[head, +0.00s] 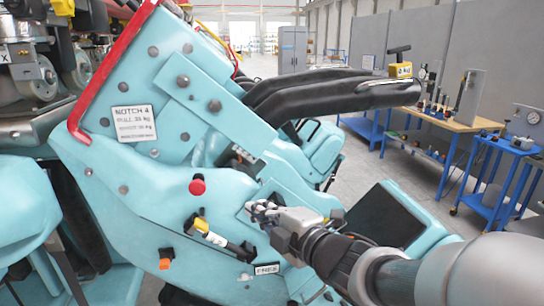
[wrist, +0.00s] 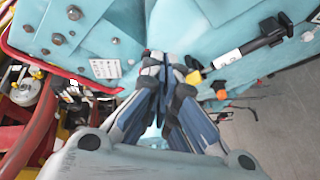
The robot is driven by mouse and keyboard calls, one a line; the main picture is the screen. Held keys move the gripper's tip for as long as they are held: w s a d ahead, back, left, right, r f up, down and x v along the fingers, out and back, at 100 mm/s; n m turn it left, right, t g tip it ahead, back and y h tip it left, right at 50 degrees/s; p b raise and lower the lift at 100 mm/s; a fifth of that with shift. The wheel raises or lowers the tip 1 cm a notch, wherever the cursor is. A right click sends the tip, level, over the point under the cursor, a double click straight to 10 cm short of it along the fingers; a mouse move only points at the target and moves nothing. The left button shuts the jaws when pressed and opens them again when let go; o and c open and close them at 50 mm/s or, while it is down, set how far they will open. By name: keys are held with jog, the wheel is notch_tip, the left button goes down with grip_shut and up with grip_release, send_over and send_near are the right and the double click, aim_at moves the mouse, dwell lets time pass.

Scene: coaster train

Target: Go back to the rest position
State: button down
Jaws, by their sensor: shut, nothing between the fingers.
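My gripper (head: 262,209) is in front of the turquoise coaster seat side panel (head: 140,190) in the head view. In the wrist view my gripper (wrist: 168,62) points at the turquoise panel (wrist: 120,35). Its fingers are together with nothing between them. I cannot tell whether the fingertips touch the panel.
A red knob (head: 197,187) and an orange piece (head: 165,262) are on the panel. A white label (head: 134,123) reads NOTCH 4. Black padded restraint bars (head: 330,90) reach right above. A wooden workbench (head: 450,120) and blue cart (head: 500,150) stand behind, with grey floor between.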

jog(key=s+d+f+m+h, duration=0.1)
jog(key=s+d+m+h, duration=0.15)
jog(key=d+m, duration=0.3)
jog(key=s+d+f+m+g+h, duration=0.1)
jog(key=s+d+m+h, duration=0.1)
jog(key=d+m+h, duration=0.3)
jog(key=s+d+f+m+h, duration=0.1)
jog(key=s+d+m+h, duration=0.2)
jog(key=d, duration=0.4)
jog(key=s+f+m+g, duration=0.3)
jog(key=s+m, duration=0.2)
jog(key=s, duration=0.5)
jog(key=s+d+f+m+g, duration=0.1)
jog(key=s+f+m+g, duration=0.3)
jog(key=s, duration=0.5)
jog(key=shift+s+m, duration=0.4)
jog(key=shift+m, duration=0.35)
